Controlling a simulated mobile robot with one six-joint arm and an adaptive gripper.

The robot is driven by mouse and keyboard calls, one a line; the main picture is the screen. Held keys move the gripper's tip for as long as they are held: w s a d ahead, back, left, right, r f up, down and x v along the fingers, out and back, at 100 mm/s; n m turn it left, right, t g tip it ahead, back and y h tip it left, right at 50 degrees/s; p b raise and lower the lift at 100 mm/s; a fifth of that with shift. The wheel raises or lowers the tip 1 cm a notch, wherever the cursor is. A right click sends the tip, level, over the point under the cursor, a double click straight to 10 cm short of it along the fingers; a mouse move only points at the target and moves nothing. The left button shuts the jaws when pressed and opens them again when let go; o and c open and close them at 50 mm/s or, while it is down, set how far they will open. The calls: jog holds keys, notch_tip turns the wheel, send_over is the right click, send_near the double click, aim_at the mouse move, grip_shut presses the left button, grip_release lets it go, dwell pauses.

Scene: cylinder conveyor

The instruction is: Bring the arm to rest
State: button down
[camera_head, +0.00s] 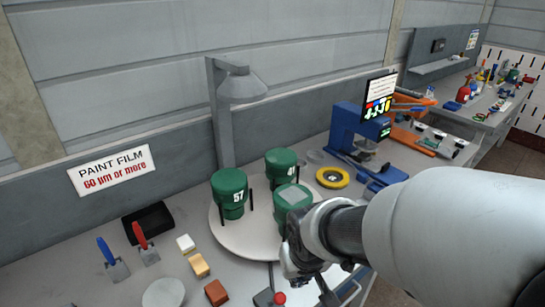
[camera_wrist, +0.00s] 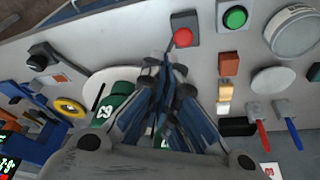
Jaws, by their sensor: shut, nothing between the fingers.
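My arm reaches in from the right in the head view, with my gripper (camera_head: 322,292) low over the front of the bench, partly cut off by the bottom edge. In the wrist view my gripper (camera_wrist: 165,66) points toward the bench with its fingers together and nothing between them. My gripper and wrist hide part of the turntable's right side.
A red button (camera_wrist: 183,37) and a green button (camera_wrist: 235,17) are near my fingertips in the wrist view. A lamp post (camera_head: 222,115) rises behind the turntable. A blue machine (camera_head: 358,130) and a yellow ring (camera_head: 332,177) stand right. Trowels (camera_head: 112,262) and small blocks lie left.

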jog(key=s+d+r, duration=0.3)
jog(key=s+r, duration=0.2)
jog(key=s, duration=0.2)
jog(key=s+d+r+m+t, duration=0.1)
jog(key=s+d+r, duration=0.2)
jog(key=s+r, duration=0.3)
jog(key=shift+s, duration=0.75)
